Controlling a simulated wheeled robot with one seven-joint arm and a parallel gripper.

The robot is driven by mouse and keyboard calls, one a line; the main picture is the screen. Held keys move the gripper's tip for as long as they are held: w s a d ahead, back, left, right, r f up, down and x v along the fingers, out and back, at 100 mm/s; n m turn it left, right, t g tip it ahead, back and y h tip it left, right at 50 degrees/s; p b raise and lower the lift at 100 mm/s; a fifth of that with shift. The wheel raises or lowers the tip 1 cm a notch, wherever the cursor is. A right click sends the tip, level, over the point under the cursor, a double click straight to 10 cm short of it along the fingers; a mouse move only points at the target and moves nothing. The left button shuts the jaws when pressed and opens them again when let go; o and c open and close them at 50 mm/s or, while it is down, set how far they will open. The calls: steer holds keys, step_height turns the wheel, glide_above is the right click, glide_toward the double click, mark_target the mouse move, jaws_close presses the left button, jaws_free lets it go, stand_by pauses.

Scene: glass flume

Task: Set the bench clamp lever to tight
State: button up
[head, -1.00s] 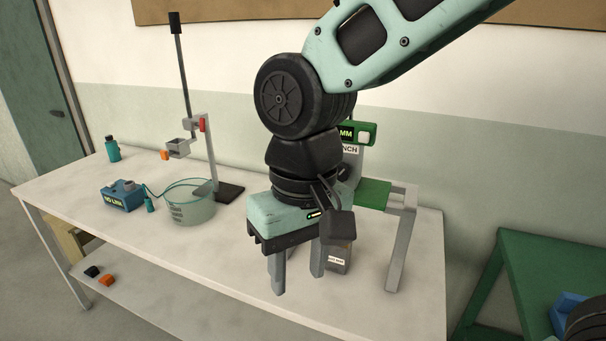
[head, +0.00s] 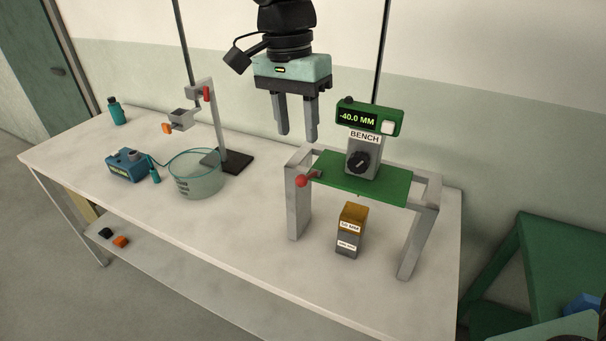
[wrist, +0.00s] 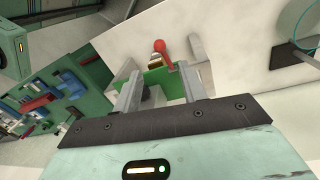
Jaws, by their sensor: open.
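The bench clamp lever (head: 304,180) has a red knob and sits at the left end of the green plate on the grey bench stand (head: 297,205). Its short arm points to the left, towards the front. It also shows in the wrist view (wrist: 161,50), just beyond my fingers. My gripper (head: 297,136) is open and empty, fingers pointing down, above and behind the lever, apart from it. In the wrist view my fingertips (wrist: 155,80) stand apart with part of the green plate (wrist: 165,80) between them.
A display box (head: 368,119) reading -40.0 MM stands on the plate above a black dial (head: 359,162). A clear beaker (head: 195,174), a clamp stand (head: 236,160) and a blue box (head: 126,165) stand to the left.

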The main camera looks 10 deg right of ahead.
mark_target(302, 178)
steer(key=f+p, duration=0.1)
steer(key=f, duration=0.3)
steer(key=f+p, duration=0.1)
steer(key=f, duration=0.2)
steer(key=s+f, duration=0.1)
steer(key=f, duration=0.3)
steer(key=shift+d+f+p, duration=0.35)
steer(key=shift+d+p, duration=0.05)
steer(key=shift+w, duration=0.1)
jaws_close()
